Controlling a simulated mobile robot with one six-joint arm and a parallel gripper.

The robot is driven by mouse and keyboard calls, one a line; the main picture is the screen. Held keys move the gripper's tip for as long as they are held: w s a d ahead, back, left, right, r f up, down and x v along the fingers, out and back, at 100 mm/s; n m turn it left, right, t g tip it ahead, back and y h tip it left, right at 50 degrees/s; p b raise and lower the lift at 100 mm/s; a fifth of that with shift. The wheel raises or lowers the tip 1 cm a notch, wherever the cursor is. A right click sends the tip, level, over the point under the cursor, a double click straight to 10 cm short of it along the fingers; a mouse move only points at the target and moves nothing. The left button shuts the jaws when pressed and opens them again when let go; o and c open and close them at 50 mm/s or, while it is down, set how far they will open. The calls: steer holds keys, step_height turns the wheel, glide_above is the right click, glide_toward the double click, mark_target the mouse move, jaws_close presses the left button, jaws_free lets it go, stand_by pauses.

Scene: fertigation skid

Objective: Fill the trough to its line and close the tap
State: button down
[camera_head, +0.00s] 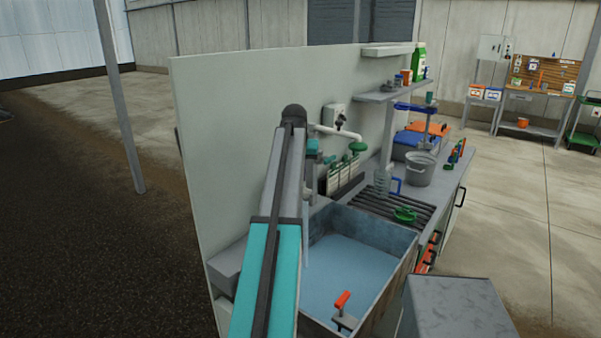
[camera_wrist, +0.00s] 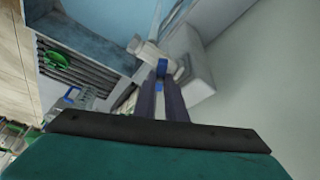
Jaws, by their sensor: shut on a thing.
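The trough (camera_head: 402,258) is a grey basin with pale blue water (camera_head: 350,265) over its floor; a fill line cannot be made out. In the wrist view its blue inside (camera_wrist: 105,28) lies at the upper left. The tap (camera_wrist: 145,48) is a pale grey fitting with blue parts beside the wall. My gripper (camera_wrist: 160,88) is shut on the tap's blue handle (camera_wrist: 157,93), which shows between the fingers. In the head view my arm hides most of the tap. A thin pale vertical streak (camera_head: 306,230), perhaps running water, drops into the trough.
An orange-handled valve (camera_head: 342,300) is at the trough's near end. Right of the trough are a slatted rack (camera_head: 375,206) with a green wheel (camera_head: 404,214), a clear jug (camera_head: 382,184) and a grey bucket (camera_head: 419,172). A grey box (camera_head: 455,305) stands in front.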

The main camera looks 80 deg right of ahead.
steer(key=n, duration=0.2)
steer(key=s+n+t, duration=0.1)
steer(key=n, duration=0.1)
steer(key=shift+a+f, duration=0.1)
steer(key=shift+a, duration=0.05)
steer(key=shift+s+n+t+y+p, duration=0.1)
steer(key=shift+n+t+y+p, duration=0.4)
steer(key=shift+n, duration=1)
steer(key=shift+t, duration=0.3)
steer(key=c, duration=1.8)
jaws_free()
steer(key=shift+s, duration=0.1)
steer(key=shift+w, duration=0.2)
steer(key=shift+r, duration=0.3)
